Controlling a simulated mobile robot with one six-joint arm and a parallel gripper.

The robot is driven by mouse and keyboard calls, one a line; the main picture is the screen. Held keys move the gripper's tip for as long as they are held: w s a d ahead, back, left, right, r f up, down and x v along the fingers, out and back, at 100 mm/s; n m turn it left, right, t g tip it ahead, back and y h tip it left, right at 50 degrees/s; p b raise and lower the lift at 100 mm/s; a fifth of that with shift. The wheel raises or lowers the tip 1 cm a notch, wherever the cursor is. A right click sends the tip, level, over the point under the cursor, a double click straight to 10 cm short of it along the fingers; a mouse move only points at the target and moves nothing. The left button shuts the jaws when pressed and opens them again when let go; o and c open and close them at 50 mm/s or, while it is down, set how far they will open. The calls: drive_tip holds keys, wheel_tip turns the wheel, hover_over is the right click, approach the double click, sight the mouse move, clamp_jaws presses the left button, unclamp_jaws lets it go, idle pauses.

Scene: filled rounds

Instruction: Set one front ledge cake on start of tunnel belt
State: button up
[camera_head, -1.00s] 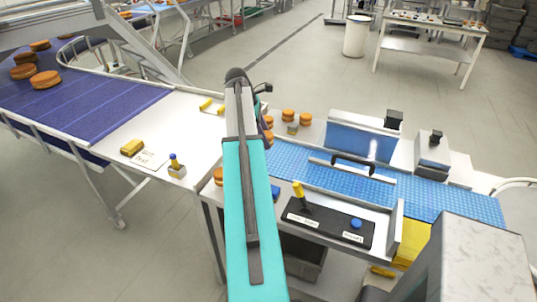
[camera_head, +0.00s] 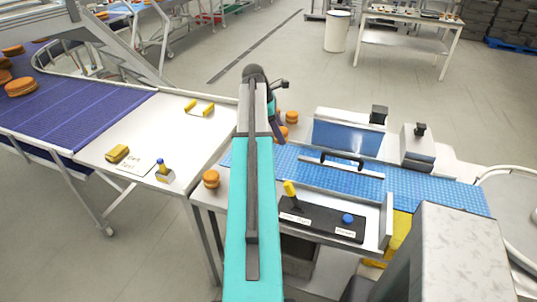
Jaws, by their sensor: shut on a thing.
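My gripper (camera_head: 279,138) points down beyond the end of my teal arm, over the left end of the blue tunnel belt. It is small and partly hidden, but appears shut on an orange-brown cake (camera_head: 283,132). I cannot tell whether this cake touches the belt. Another cake (camera_head: 211,179) sits on the pale front ledge (camera_head: 208,197), left of my arm. A further cake (camera_head: 292,117) stands behind the belt, with one partly hidden beside it. My arm hides part of the ledge and belt start.
A black control panel (camera_head: 322,222) with a yellow lever and blue button lies before the belt. A white table (camera_head: 200,140) at left bears yellow items. A purple conveyor (camera_head: 70,120) carries more cakes.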

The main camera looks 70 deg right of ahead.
drive_tip(key=shift+f+p, duration=0.85)
drive_tip(key=shift+f, duration=2.1)
drive_tip(key=shift+f+p, duration=0.65)
drive_tip(key=shift+f, duration=1.25)
drive_tip(key=shift+f, duration=0.1)
drive_tip(key=o, duration=0.7)
drive_tip(key=shift+r, duration=0.2)
drive_tip(key=b+v, duration=0.4)
drive_tip(key=v, duration=0.8)
drive_tip(key=shift+f, duration=0.1)
